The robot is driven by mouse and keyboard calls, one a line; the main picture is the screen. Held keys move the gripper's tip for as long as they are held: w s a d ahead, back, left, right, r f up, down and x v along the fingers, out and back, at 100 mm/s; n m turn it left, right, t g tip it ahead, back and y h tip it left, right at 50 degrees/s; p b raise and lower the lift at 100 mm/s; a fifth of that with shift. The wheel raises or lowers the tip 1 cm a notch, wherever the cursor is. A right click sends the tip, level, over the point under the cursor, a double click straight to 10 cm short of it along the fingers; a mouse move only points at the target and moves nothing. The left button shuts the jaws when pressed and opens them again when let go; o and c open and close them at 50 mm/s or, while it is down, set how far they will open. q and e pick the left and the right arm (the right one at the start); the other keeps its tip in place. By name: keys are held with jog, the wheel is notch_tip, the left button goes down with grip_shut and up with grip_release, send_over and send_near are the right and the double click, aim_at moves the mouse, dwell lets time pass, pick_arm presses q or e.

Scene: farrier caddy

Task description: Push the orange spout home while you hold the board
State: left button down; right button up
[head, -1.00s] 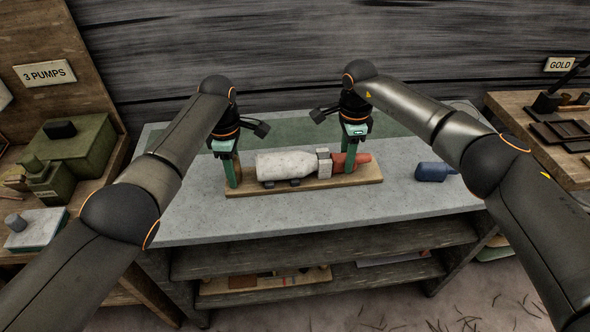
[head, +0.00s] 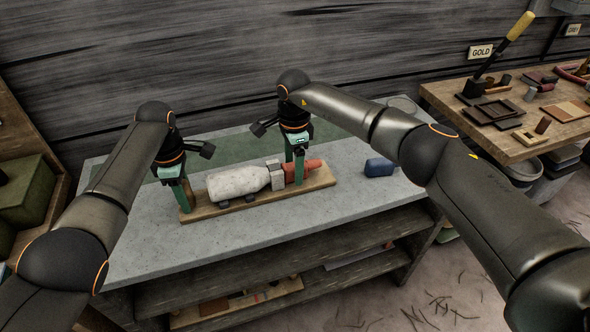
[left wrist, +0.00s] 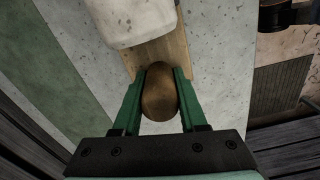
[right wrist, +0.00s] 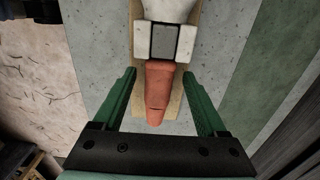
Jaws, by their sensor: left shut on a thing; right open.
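The board (head: 250,203) is a wooden plank lying on the grey bench top. A white bottle-shaped body (head: 238,182) lies along it, with a grey-white block (head: 277,176) around its neck end. The orange spout (head: 313,167) sticks out of the block to the right; it also shows in the right wrist view (right wrist: 158,88). My left gripper (head: 185,203) is shut on a rounded brown knob (left wrist: 159,92) at the board's left end. My right gripper (head: 298,177) is open, with its fingers on either side of the spout and apart from it in the right wrist view.
A dark blue bottle (head: 380,167) lies on the bench top (head: 330,218) to the right of the board. A wooden side table (head: 470,120) with trays and a yellow-handled tool stands at the right.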

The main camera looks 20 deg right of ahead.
pick_arm(q)
jog(key=shift+f, duration=0.1)
pick_arm(e)
jog(key=shift+d+r, duration=0.15)
jog(key=shift+r, duration=0.35)
pick_arm(q)
jog(key=shift+a, duration=0.1)
pick_arm(e)
notch_tip(320, 180, up, 11)
pick_arm(q)
jog(key=shift+c, duration=1.9)
grip_release()
jog(key=shift+o, duration=0.4)
jog(key=o, duration=0.3)
pick_arm(e)
jog(key=shift+r, duration=0.15)
pick_arm(q)
jog(key=shift+r+p, duration=1.55)
jog(key=shift+p, duration=0.4)
pick_arm(e)
jog(key=shift+r, duration=1.8)
